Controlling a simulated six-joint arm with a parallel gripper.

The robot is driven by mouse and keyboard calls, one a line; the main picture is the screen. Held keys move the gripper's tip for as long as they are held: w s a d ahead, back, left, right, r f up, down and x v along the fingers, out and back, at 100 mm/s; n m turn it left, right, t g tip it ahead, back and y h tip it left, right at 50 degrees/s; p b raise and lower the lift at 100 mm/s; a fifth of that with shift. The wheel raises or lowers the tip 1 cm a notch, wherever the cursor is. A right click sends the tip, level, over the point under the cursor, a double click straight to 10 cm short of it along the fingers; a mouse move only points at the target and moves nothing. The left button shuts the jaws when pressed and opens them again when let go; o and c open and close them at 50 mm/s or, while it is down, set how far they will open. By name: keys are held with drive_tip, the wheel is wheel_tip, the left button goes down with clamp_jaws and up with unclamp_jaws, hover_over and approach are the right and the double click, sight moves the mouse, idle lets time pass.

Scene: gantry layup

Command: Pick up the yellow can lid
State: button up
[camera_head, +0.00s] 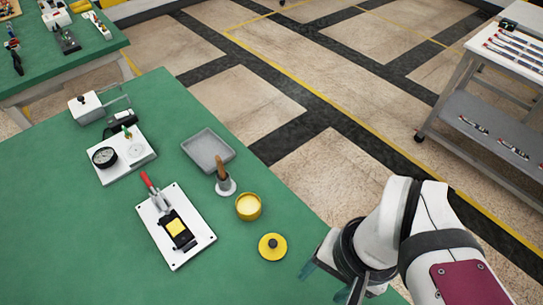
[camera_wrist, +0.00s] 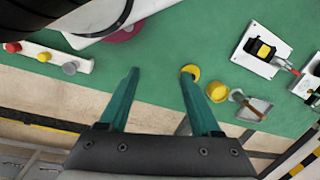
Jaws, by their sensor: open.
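The yellow can lid (camera_head: 272,246) is a flat yellow disc with a dark knob, lying on the green table near its right edge. The open yellow can (camera_head: 248,206) stands just behind it, with pale contents. My gripper (camera_head: 325,283) is to the right of the lid at the table's edge, empty and apart from it. In the wrist view my gripper (camera_wrist: 160,77) has its two teal fingers spread wide. The lid (camera_wrist: 190,72) shows there at the tip of the right finger, which partly covers it. The can (camera_wrist: 217,92) is beyond it.
Behind the can stand a brush in a holder (camera_head: 225,184) and a grey tray (camera_head: 208,150). A white plate with a red-handled clamp (camera_head: 175,225) and a gauge stand (camera_head: 122,156) are to the left. The green table (camera_head: 80,235) is bare at front left.

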drive_tip(key=w+a+n+h, duration=0.2)
drive_tip(key=w+a+n, duration=0.2)
drive_tip(key=w+n, duration=0.45)
drive_tip(key=n+h, duration=0.1)
drive_tip(key=n, duration=0.7)
approach(273, 243)
drive_tip(key=shift+g, duration=0.3)
drive_tip(key=f, duration=0.8)
drive_tip(key=shift+d+f, duration=0.25)
drive_tip(key=shift+d, duration=0.15)
clamp_jaws()
